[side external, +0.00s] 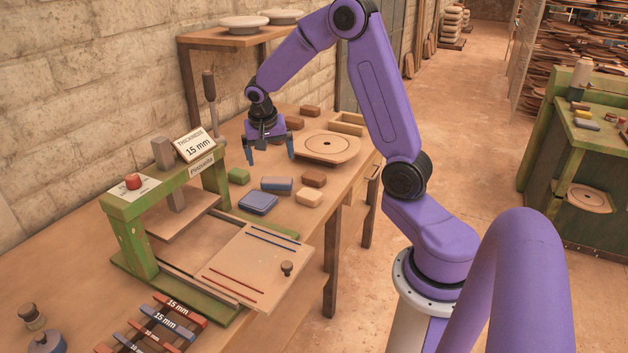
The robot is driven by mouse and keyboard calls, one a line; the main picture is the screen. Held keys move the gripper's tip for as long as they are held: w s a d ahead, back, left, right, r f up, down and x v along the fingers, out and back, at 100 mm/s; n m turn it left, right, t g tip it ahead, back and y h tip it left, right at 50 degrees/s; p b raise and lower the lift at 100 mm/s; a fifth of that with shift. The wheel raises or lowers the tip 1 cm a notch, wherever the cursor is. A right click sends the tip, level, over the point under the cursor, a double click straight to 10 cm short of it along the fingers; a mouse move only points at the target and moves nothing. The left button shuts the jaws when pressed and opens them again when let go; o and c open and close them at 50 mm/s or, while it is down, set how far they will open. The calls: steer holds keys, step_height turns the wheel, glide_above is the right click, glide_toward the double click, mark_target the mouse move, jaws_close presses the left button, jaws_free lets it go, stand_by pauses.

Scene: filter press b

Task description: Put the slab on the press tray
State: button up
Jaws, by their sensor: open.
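The press tray (252,268) is a pale board pulled out at the front of the green press (135,245), with blue and red lines and a dark knob; its top is bare. Several blocks lie on the bench beyond it: a flat blue slab-like piece (258,203), a blue block (277,185), a green block (239,176), a beige block (309,197) and a brown block (314,178). I cannot tell which one is the task's slab. My gripper (270,160) is open and empty, pointing down above the bench behind these blocks.
A round disc on a board (327,146) lies right of my gripper, near an open box (346,123). Brown blocks (310,111) lie behind. A lever (209,95) and wall shelf (225,37) stand at the back.

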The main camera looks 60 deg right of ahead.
steer(key=s+d+f+m+g+h, duration=0.15)
steer(key=d+m, duration=0.25)
steer(key=d, duration=0.4)
steer(key=w+d+f+m+y, duration=0.15)
steer(key=d+m, duration=0.25)
steer(key=d, duration=0.5)
steer(key=h, duration=0.1)
glide_above(314, 175)
steer(key=a, duration=0.3)
steer(key=f, duration=1.1)
steer(key=shift+s+d+f, duration=0.15)
steer(key=shift+s+f, duration=0.05)
steer(key=shift+s, duration=0.05)
steer(key=shift+w+x, duration=0.15)
steer(key=shift+x, duration=1.35)
steer(key=shift+w+x, duration=0.2)
steer(key=shift+x, duration=1.3)
steer(key=c, duration=1.1)
